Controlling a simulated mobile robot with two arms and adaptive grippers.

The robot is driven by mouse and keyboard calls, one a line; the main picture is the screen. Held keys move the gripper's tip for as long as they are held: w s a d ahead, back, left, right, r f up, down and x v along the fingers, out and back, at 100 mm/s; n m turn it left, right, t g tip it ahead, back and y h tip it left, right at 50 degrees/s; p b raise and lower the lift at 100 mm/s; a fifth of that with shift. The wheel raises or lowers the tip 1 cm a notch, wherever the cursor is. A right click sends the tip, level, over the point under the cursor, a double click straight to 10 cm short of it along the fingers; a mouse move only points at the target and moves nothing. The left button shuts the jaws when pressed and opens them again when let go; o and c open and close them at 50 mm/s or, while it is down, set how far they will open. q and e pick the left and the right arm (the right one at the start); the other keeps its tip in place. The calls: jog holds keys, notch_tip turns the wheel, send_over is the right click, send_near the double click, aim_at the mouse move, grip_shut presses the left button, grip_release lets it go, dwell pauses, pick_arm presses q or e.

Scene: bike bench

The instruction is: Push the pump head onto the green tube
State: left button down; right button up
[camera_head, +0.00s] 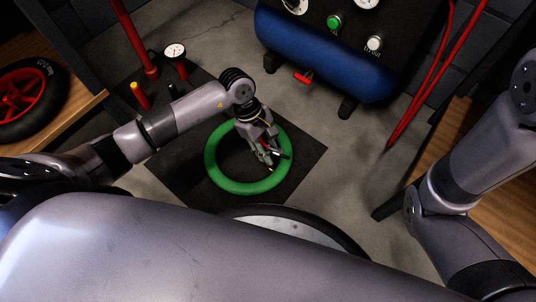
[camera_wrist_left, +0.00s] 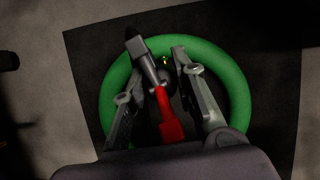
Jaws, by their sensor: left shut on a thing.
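The green tube (camera_head: 215,172) lies flat on a dark mat on the floor. It also shows as a ring in the left wrist view (camera_wrist_left: 238,95). My left gripper (camera_head: 266,152) reaches down over the inner right part of the ring. In the left wrist view its two fingers (camera_wrist_left: 165,100) are either side of the pump head (camera_wrist_left: 168,117), which has a red lever and a dark body. A small bright yellowish tip (camera_wrist_left: 165,60) shows near the far end of the pump head, perhaps the tube's valve. I cannot tell whether they touch. My right gripper is out of view.
A blue compressor (camera_head: 325,55) stands behind the dark mat (camera_head: 300,175). The red floor pump with its gauge (camera_head: 175,51) is at the back left. A wheel (camera_head: 30,95) lies on a wooden bench at left. A pale round-topped thing (camera_head: 300,228) is in front.

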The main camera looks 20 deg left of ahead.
pick_arm(q)
jog(key=shift+f+b, duration=1.3)
jog(key=shift+f, duration=0.3)
jog(key=c, duration=1.2)
grip_release()
